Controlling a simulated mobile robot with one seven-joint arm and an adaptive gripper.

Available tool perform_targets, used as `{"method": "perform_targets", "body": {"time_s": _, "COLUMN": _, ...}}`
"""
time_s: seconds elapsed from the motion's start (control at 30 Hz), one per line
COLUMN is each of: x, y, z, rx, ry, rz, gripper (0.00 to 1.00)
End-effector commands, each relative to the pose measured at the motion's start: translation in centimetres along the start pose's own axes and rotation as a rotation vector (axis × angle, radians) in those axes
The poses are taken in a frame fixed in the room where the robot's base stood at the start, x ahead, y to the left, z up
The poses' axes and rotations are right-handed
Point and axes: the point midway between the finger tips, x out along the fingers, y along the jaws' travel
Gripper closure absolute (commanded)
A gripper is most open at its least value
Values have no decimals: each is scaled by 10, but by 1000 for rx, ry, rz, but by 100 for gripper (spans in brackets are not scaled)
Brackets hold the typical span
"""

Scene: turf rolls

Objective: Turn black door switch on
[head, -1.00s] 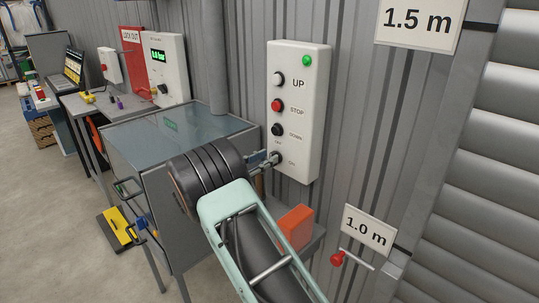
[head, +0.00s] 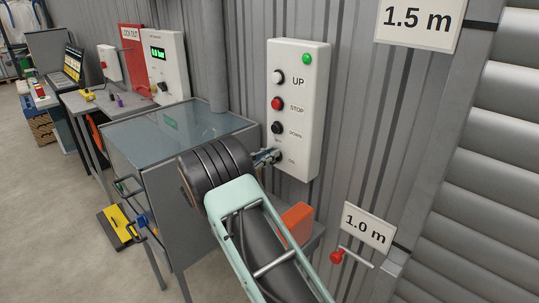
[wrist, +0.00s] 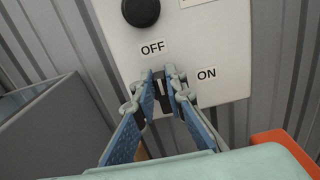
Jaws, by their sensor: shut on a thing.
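The white control box (head: 301,130) is mounted on the corrugated wall. It has a lit green lamp (head: 306,59), and UP, STOP and DOWN buttons above the door switch. In the wrist view the dark switch (wrist: 164,98) shows between my fingertips, below the OFF label (wrist: 153,47) and left of the ON label (wrist: 207,73). My gripper (wrist: 163,84) is shut on the switch, with a blue-padded finger on each side. In the head view my gripper (head: 268,157) reaches the lower left of the box. The fingers hide much of the switch, so I cannot tell its exact angle.
A grey cabinet (head: 170,125) stands left of my gripper. An orange box (head: 296,222) sits below the control box. A red-handled lever (head: 338,257) and the 1.0 m sign (head: 369,228) are at lower right, beside the roller door (head: 490,170).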

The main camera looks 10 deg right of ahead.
Motion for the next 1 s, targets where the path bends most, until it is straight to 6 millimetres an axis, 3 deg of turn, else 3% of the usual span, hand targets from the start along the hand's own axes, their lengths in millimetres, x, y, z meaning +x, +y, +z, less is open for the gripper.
{"method": "perform_targets", "body": {"time_s": 0.37, "x": 0, "y": -2, "z": -4, "rx": 126, "ry": -2, "rz": 1, "gripper": 100}}
{"method": "perform_targets", "body": {"time_s": 1.0, "x": 0, "y": -13, "z": -13, "rx": 711, "ry": 0, "rz": 1, "gripper": 100}}
